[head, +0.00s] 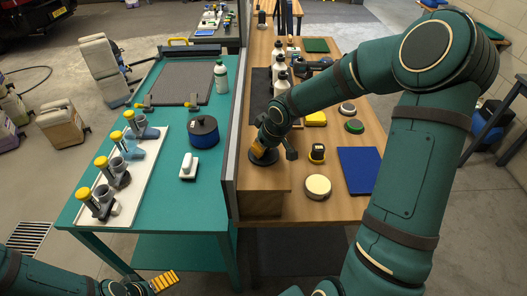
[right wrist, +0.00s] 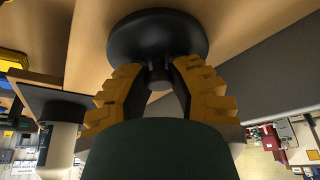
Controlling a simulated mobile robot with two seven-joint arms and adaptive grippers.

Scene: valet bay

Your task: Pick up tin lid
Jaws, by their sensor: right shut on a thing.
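The tin lid is a round black disc (head: 264,157) with a central knob, over the left front part of the wooden bench. In the right wrist view the same black lid (right wrist: 157,35) fills the top middle. My right gripper (head: 259,146) is shut on its knob, with a yellow finger on each side (right wrist: 158,78). I cannot tell whether the lid touches the bench. A round dark blue tin (head: 204,137) with a dark top stands on the green table to the left. My left gripper (head: 163,281) is low at the bottom left, partly cut off, away from everything on the tables.
A grey divider (head: 232,130) stands between the green table and the wooden bench (head: 283,207). A white tray (head: 150,172) holds several yellow-topped items.

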